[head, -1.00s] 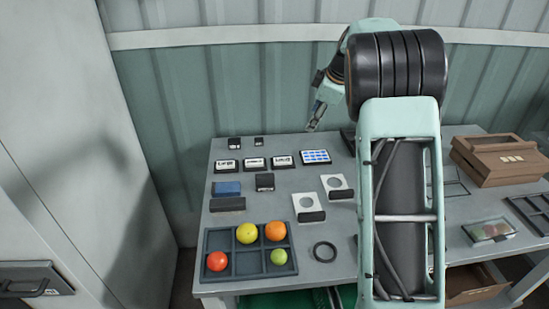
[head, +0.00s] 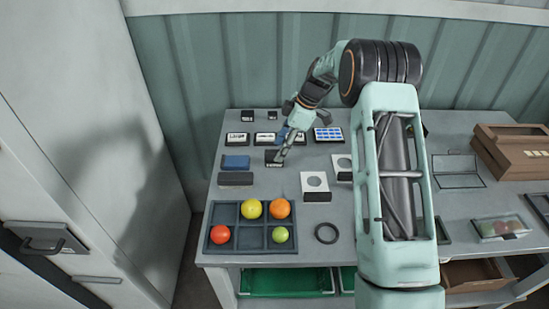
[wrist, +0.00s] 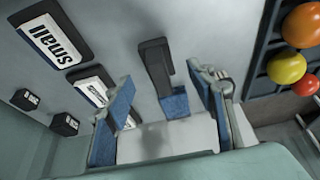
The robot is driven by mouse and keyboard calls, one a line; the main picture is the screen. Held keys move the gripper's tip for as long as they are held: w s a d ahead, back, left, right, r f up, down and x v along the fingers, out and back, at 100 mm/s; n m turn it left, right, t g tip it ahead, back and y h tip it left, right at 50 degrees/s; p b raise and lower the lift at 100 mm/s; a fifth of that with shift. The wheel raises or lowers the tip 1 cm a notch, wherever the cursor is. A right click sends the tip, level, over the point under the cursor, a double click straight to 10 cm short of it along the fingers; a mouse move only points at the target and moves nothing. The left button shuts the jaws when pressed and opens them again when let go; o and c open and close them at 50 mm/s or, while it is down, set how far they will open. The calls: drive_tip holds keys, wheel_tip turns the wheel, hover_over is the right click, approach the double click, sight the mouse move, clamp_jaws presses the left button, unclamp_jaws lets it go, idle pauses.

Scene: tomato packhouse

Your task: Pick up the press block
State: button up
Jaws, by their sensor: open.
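The press block appears to be the small black block (head: 274,157) on the grey table, below the row of labelled plates. In the wrist view it is a dark, L-like block (wrist: 154,66) just ahead of the fingertips. My gripper (head: 284,148) is over it, pointing down, and partly covers it in the head view. In the wrist view my gripper (wrist: 163,92) is open, with blue-padded fingers on both sides and the block's lower end between them. A blue patch shows at that end; I cannot tell what it belongs to, or whether anything touches.
A blue pad (head: 236,162) and a dark bar (head: 236,179) lie to the left. A fruit tray (head: 233,237) stands in front, and a white plate with a round hole (head: 316,196) is to the right. A black ring (head: 326,233) lies nearer me.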

sight(277, 151)
drive_tip(key=x, duration=0.5)
drive_tip(key=shift+p, duration=0.4)
drive_tip(key=c, duration=1.3)
